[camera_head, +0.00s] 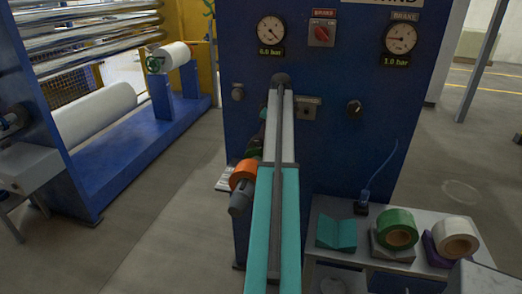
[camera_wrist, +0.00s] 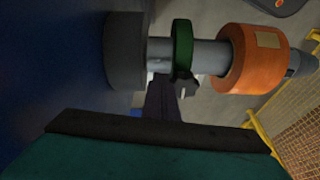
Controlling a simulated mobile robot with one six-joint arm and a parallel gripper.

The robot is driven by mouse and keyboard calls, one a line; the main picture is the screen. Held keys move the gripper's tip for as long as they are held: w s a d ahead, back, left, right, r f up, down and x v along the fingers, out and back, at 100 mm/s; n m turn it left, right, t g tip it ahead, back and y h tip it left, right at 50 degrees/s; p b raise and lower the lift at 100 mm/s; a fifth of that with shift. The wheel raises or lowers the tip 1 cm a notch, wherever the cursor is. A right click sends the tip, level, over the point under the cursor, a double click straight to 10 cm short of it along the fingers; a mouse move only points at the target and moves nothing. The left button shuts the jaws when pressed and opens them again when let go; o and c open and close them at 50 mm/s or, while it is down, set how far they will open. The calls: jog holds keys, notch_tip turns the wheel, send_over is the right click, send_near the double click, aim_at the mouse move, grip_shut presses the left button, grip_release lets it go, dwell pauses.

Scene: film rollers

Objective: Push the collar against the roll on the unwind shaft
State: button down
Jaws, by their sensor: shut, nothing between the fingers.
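In the wrist view a bare grey shaft (camera_wrist: 210,53) carries a thin green ring (camera_wrist: 182,48) and a wider orange cylinder (camera_wrist: 255,58) with a tan patch. Bare shaft shows on both sides of the ring, so it is apart from the orange piece and from the dark round flange (camera_wrist: 126,50). The pictures do not label which piece is the collar. My gripper (camera_wrist: 167,95) is shut and empty, its dark fingers just below the ring; contact is unclear. In the head view the orange cylinder (camera_head: 243,174) shows left of my arm, which hides most of the shaft.
The blue machine panel (camera_head: 330,120) with gauges and a red switch stands behind the shaft. A grey side table (camera_head: 400,262) at right holds a green roll (camera_head: 398,228) and a white roll (camera_head: 456,237). Open floor (camera_head: 160,210) lies to the left of the shaft.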

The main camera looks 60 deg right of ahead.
jog(key=shift+s+a+p, duration=0.15)
jog(key=shift+s+a, duration=0.25)
jog(key=shift+a, duration=0.85)
jog(key=shift+s+a+p, duration=0.2)
jog(key=shift+s+a, duration=0.15)
jog(key=shift+a, duration=0.85)
jog(key=shift+s+a+p, duration=0.15)
jog(key=shift+s+a, duration=0.25)
jog(key=shift+a, duration=0.85)
dwell(1.2)
jog(key=shift+d, duration=0.25)
jog(key=shift+w+d, duration=0.2)
jog(key=shift+d, duration=0.25)
dwell(0.3)
notch_tip(320, 180, up, 9)
jog(key=p, duration=0.4)
jog(key=shift+p, duration=0.3)
dwell(0.5)
dwell(0.4)
